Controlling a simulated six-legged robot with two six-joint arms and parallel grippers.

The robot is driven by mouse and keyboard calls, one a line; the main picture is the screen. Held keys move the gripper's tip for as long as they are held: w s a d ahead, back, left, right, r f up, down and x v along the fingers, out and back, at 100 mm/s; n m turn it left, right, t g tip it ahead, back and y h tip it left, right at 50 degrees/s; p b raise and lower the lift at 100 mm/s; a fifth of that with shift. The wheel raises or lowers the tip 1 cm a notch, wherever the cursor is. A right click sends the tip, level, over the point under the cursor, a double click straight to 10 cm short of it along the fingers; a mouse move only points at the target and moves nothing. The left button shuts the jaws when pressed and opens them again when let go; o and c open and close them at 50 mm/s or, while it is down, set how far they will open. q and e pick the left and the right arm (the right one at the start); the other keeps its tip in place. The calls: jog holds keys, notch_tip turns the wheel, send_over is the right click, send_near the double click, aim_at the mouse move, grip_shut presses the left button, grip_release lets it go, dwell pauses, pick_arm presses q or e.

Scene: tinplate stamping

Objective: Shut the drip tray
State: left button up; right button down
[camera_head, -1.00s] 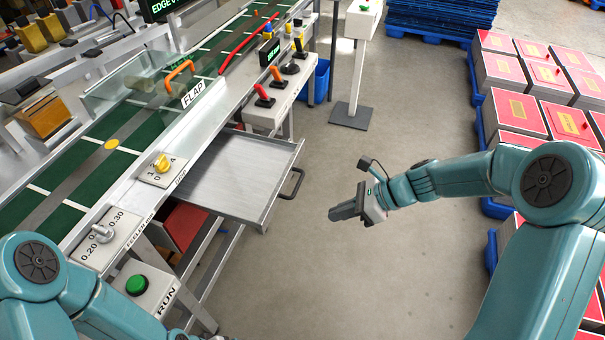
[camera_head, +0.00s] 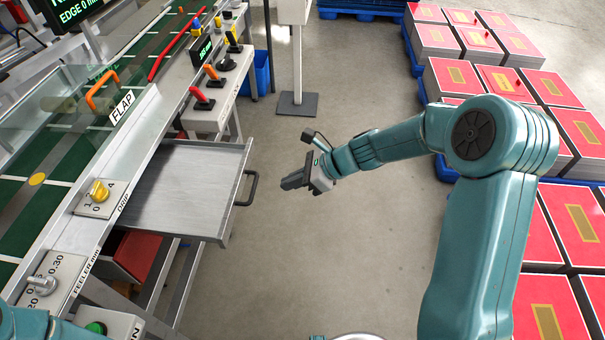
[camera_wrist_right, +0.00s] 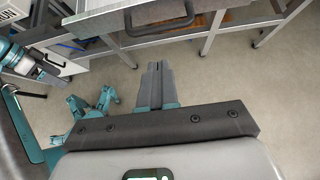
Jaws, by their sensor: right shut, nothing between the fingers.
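The drip tray (camera_head: 178,190) is a flat grey metal drawer, pulled out from the side of the machine under the label "DRIP". Its dark handle (camera_head: 250,188) is on its front edge. My right gripper (camera_head: 287,183) is shut and empty, a short way to the right of the handle and apart from it. In the right wrist view the shut fingers (camera_wrist_right: 158,78) point towards the machine, and the tray's handle (camera_wrist_right: 160,22) shows beyond them at the top.
A red bin (camera_head: 135,253) sits under the tray. Levers (camera_head: 205,98) stand on a panel beyond it. A grey post on a plate (camera_head: 297,104) stands behind. Pallets of red-topped stacks (camera_head: 480,85) line the right side. The floor between is clear.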

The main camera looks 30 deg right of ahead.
jog(key=w+a+f, duration=0.3)
jog(key=w+a, duration=0.1)
jog(key=a, duration=0.1)
jog(key=shift+a, duration=0.2)
